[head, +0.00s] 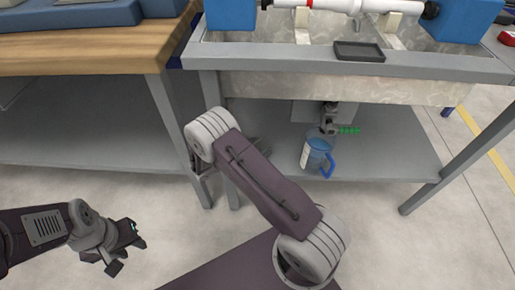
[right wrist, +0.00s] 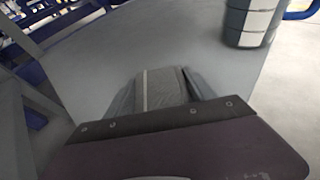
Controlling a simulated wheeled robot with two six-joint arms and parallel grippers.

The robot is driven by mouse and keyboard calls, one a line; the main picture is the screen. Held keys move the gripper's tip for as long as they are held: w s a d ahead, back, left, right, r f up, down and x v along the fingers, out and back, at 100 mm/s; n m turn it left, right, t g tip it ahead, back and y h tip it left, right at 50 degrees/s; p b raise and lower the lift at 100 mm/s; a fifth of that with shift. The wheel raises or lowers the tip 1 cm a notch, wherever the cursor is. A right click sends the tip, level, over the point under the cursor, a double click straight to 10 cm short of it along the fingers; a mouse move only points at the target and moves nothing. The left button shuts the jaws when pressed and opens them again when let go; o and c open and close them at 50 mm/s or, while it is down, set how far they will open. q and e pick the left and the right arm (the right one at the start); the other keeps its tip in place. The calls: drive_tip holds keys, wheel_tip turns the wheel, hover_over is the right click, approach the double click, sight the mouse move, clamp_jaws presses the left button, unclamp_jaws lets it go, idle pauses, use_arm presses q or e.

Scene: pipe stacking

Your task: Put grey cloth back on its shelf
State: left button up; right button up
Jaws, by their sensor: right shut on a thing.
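The grey cloth (right wrist: 166,88), with a pale stripe, is between the fingers of my right gripper (right wrist: 165,90) in the right wrist view. That gripper is shut on it, just over a flat grey surface that looks like the lower shelf (head: 385,150). Whether the cloth touches the shelf cannot be told. In the head view my right arm hides most of this gripper; a dark grey patch shows beside the arm, left of the jug. My left gripper (head: 127,254) is low at the left over the floor, fingers apart and empty.
A blue-handled jug (head: 317,157) stands on the lower shelf; it also shows in the right wrist view (right wrist: 250,22). Bench legs (head: 440,178) bound the shelf. A wooden-topped table (head: 90,55) stands at left. A black tray (head: 359,52) sits above.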

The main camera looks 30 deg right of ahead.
drive_tip(key=o, duration=1.4)
drive_tip(key=shift+f, duration=0.1)
